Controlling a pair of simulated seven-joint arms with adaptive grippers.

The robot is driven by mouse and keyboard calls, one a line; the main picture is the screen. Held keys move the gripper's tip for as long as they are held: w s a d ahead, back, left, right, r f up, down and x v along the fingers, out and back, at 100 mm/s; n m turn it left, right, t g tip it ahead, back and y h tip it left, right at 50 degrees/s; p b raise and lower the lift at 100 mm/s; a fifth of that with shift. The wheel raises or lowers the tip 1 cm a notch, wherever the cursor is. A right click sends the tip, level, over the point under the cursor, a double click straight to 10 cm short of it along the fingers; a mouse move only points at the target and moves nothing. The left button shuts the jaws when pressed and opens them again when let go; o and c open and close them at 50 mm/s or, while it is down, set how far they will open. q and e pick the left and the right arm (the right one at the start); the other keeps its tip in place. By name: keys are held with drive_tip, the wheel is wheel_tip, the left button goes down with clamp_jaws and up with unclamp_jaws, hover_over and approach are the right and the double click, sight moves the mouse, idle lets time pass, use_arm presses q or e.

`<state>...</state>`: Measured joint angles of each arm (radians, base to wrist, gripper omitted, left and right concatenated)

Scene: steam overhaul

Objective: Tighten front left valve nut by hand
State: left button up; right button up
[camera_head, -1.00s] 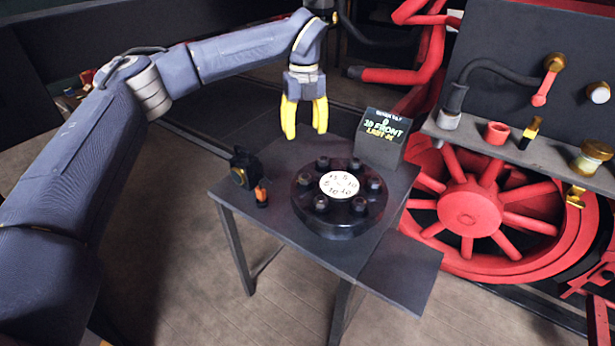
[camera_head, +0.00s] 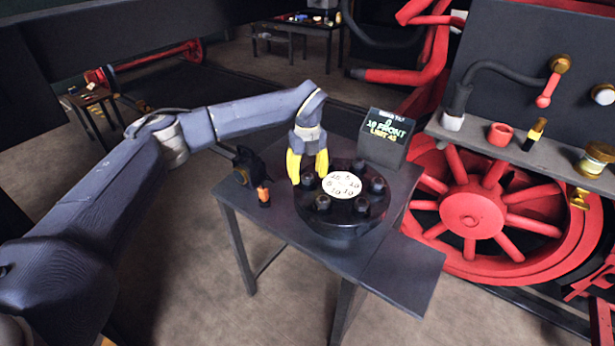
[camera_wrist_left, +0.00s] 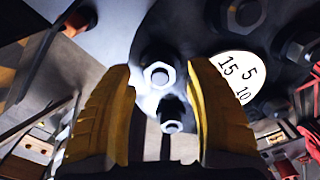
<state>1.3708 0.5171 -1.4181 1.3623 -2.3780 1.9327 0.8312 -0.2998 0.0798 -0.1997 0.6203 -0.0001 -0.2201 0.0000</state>
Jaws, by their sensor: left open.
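A dark round valve cover (camera_head: 340,226) lies on a small grey table, ringed by several dark hex nuts, with a white numbered dial (camera_head: 342,185) at its centre. Front nuts show at the left (camera_head: 323,203) and right (camera_head: 361,204). My left gripper (camera_head: 307,174) points down at the cover's left rear edge, its yellow fingers close to a nut there. In the left wrist view the fingers (camera_wrist_left: 158,85) are open, with a hex nut (camera_wrist_left: 158,75) in line with the gap. I cannot tell whether they touch it. My right gripper is not in view.
A dark display box (camera_head: 384,138) with lit text stands at the table's (camera_head: 290,240) back right. A dark tool with an orange part (camera_head: 263,194) stands at the left of the cover. A grey shelf (camera_head: 540,160) and red wheel (camera_head: 472,210) are at the right.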

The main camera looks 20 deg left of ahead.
use_arm(q)
drive_tip(key=shift+f, duration=0.7)
clamp_jaws()
drive_tip(key=shift+m, duration=0.4)
drive_tip(key=m, duration=0.4)
drive_tip(key=shift+m, duration=3)
